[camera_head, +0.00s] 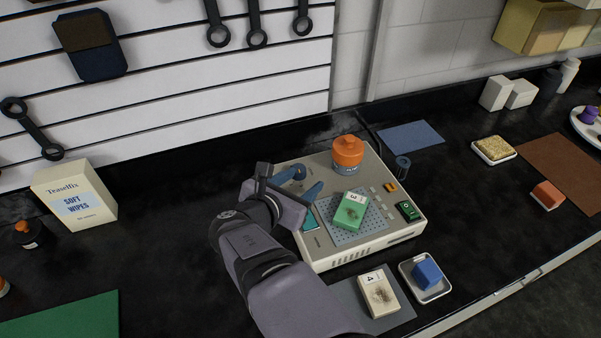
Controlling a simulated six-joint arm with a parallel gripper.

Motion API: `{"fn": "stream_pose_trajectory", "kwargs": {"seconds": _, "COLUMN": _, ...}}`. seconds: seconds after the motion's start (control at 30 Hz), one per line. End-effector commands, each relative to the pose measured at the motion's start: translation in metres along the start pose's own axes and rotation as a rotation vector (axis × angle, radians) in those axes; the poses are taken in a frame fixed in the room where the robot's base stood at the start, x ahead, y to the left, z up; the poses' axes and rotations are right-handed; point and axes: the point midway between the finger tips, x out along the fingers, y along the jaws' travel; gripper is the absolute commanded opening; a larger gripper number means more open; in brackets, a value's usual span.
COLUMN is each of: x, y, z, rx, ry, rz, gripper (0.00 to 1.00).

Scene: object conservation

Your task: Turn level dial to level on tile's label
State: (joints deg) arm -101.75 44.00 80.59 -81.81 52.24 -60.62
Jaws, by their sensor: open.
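A beige machine (330,258) stands on the dark bench. A green tile (350,213) lies on its perforated plate (371,229), with a white label (355,198) that seems to read 3, seen turned. My gripper (306,181) is over the machine's left rear part, its two blue-grey fingers apart, with nothing clearly held. I cannot make out the level dial; it may be hidden by or between the fingers. A teal display (309,220) shows partly beside my arm, its reading too small to tell. A second, beige tile (379,295) with dark stains and a label reading 4 lies in front.
An orange jar (347,154) stands on the machine's rear, close to the right of my gripper. A green switch (408,211) and an orange button (390,187) are at its right. A blue block (427,273) sits in a white dish (440,291). A wipes box (76,201) stands left.

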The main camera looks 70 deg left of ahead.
Motion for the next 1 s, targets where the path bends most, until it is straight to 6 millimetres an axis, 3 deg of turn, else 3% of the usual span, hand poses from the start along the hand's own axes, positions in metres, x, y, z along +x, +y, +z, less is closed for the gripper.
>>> {"fn": "stream_pose_trajectory", "kwargs": {"seconds": 0.03, "x": -0.006, "y": 0.014, "z": -0.008, "rx": -0.041, "ry": -0.020, "rz": 0.024, "gripper": 0.48}}
{"fn": "stream_pose_trajectory", "kwargs": {"seconds": 0.13, "x": -0.014, "y": 0.030, "z": -0.013, "rx": -0.092, "ry": -0.050, "rz": 0.055, "gripper": 0.48}}
{"fn": "stream_pose_trajectory", "kwargs": {"seconds": 0.4, "x": -0.013, "y": 0.036, "z": -0.013, "rx": -0.110, "ry": -0.062, "rz": 0.065, "gripper": 0.48}}
{"fn": "stream_pose_trajectory", "kwargs": {"seconds": 1.0, "x": 0.049, "y": 0.040, "z": -0.010, "rx": -0.107, "ry": -0.061, "rz": 0.063, "gripper": 0.48}}
